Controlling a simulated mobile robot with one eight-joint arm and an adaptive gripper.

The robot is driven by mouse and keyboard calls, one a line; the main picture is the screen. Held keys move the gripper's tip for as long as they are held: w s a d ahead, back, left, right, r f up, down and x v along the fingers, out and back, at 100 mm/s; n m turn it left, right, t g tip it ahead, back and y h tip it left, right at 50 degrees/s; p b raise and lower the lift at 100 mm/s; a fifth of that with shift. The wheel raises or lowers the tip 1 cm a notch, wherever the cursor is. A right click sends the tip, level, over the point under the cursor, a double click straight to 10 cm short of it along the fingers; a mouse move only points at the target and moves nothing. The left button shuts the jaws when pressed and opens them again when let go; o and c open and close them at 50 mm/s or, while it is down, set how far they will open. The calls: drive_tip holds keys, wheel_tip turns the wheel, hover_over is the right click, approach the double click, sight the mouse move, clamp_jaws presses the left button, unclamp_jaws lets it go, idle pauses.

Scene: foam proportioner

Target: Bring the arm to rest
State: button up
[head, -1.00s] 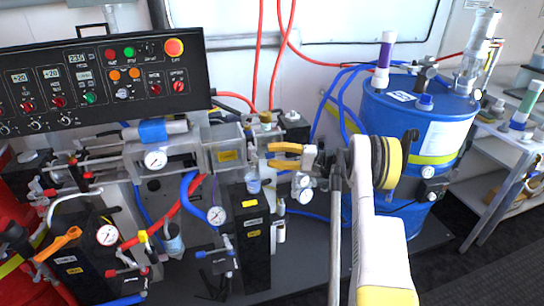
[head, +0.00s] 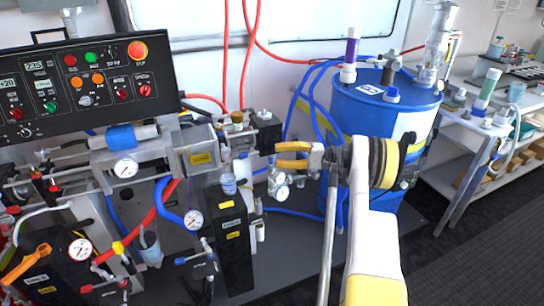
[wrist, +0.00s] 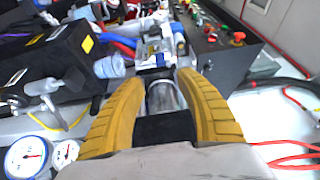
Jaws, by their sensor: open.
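My gripper (head: 291,155) has two yellow fingers and is at the middle of the head view, at the end of my white arm. The fingers point left toward the proportioner machine. They are spread apart in the wrist view (wrist: 160,100), with nothing held between them. A clear and metal machine part shows beyond the fingertips in the wrist view. Whether any finger touches the machine cannot be told.
The proportioner (head: 200,155) with gauges, valves and hoses stands left of my gripper. A black control panel (head: 60,88) is above it. A blue drum (head: 360,115) stands behind my arm. A white shelf bench (head: 470,130) is at right. Dark floor (head: 480,240) is clear at lower right.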

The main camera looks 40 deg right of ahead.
idle(0.4)
drive_tip(key=w+a+r+g+h, duration=0.2)
drive_tip(key=w+a+r+h, duration=0.15)
drive_tip(key=a+r, duration=0.55)
drive_tip(key=s+a+r+g+h, duration=0.1)
drive_tip(key=s+a+r+h, duration=0.1)
drive_tip(key=a, duration=0.6)
drive_tip(key=s+a+r+g+h, duration=0.1)
drive_tip(key=s+a+r, duration=0.15)
drive_tip(key=a, duration=0.45)
drive_tip(key=s+a+f+n+h, duration=0.1)
drive_tip(key=s+a+n+h, duration=0.2)
drive_tip(key=s, duration=1)
drive_tip(key=s+a+f+n+h, duration=0.1)
drive_tip(key=s+a+n+h, duration=0.3)
drive_tip(key=s, duration=1)
drive_tip(key=shift+a+f+h, duration=0.4)
drive_tip(key=shift+a+h, duration=0.15)
drive_tip(key=shift+a, duration=0.65)
drive_tip(key=shift+s, duration=0.1)
